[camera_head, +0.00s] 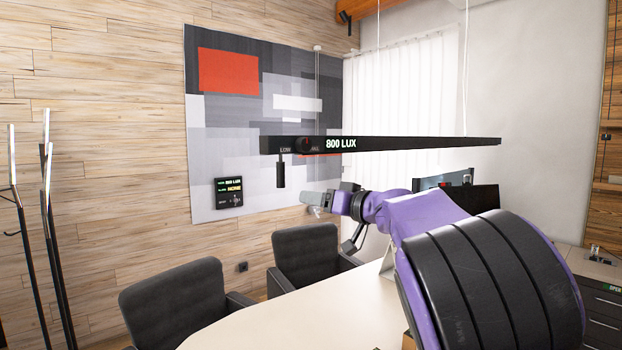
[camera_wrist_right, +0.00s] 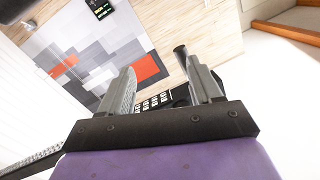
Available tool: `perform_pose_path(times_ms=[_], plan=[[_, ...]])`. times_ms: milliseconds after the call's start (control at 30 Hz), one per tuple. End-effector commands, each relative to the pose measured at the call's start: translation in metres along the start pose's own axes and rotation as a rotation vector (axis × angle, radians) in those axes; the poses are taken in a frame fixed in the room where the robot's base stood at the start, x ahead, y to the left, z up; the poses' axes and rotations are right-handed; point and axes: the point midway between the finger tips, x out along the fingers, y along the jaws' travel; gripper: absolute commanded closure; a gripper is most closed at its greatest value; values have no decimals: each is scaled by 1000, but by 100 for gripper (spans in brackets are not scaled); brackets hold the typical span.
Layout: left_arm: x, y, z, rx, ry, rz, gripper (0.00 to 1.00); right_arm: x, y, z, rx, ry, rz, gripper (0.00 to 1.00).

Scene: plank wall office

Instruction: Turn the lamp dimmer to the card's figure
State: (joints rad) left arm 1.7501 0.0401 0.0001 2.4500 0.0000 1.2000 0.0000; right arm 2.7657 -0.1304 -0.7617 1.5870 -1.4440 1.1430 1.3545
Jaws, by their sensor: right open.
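The black lamp bar (camera_head: 420,143) hangs over the table. On its left part is a round dimmer knob (camera_head: 305,146) with a red mark, between labels LOW and MAX. A lit readout (camera_head: 341,143) beside it says 800 LUX. My right gripper (camera_head: 311,204) is below the knob, apart from it, open and empty. In the right wrist view my right gripper (camera_wrist_right: 163,80) has its two fingers spread. A pale upright piece (camera_head: 388,262), mostly hidden by my right arm, may be the card; no figure is readable. My left gripper is out of view.
A black handle (camera_head: 281,171) hangs under the bar's left end, near the gripper. Two dark chairs (camera_head: 175,302) stand by the pale table (camera_head: 290,325). A black keypad device (camera_wrist_right: 155,102) shows beyond the fingers.

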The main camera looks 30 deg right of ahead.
Motion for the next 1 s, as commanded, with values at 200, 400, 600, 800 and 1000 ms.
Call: perform_pose_path(times_ms=[200, 400, 600, 800, 1000], plan=[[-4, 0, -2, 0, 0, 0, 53, -63, -28, -115, -103, 57, 46, 36], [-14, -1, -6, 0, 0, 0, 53, -42, -30, -125, -108, 55, 51, 36], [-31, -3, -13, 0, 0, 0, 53, 3, -28, -128, -108, 55, 51, 36], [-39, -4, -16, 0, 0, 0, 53, 32, -25, -128, -107, 57, 51, 36], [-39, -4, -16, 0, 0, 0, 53, 38, -25, -127, -106, 59, 51, 36]])
